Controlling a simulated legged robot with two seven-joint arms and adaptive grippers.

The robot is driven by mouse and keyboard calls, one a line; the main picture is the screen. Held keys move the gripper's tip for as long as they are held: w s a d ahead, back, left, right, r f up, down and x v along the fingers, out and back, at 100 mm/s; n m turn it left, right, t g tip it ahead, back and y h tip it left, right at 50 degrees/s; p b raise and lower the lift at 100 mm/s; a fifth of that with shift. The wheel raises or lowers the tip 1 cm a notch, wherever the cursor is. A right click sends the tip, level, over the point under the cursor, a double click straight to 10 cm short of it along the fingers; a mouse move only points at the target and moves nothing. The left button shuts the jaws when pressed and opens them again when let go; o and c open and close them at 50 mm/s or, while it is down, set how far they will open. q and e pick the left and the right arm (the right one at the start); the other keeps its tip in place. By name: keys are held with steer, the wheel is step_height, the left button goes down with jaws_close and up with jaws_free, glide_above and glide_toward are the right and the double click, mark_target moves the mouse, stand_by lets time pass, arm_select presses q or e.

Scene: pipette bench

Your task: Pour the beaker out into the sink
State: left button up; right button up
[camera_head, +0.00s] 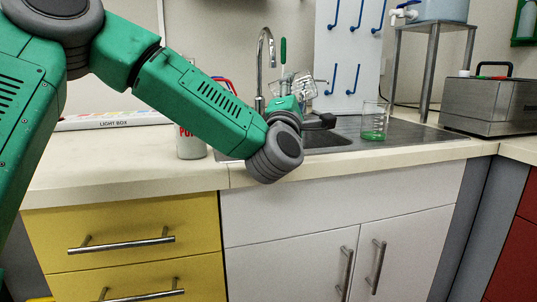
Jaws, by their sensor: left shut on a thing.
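A clear beaker (374,121) with green liquid in its lower part stands upright on the metal draining board, right of the sink basin (327,139). My left arm comes in from the left and bends in front of the sink. My left gripper (304,87) is beyond the bend, above the left side of the basin and apart from the standing beaker. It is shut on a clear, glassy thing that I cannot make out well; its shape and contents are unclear. My forearm hides part of the basin. My right gripper is not in view.
A curved faucet (264,62) rises behind the sink. A pegboard (348,60) with blue pegs is on the wall. A white can (190,143) stands behind my forearm. A metal bath (489,104) and a tall metal stand (432,70) are at right. The front counter is clear.

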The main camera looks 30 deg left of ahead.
mark_target(311, 96)
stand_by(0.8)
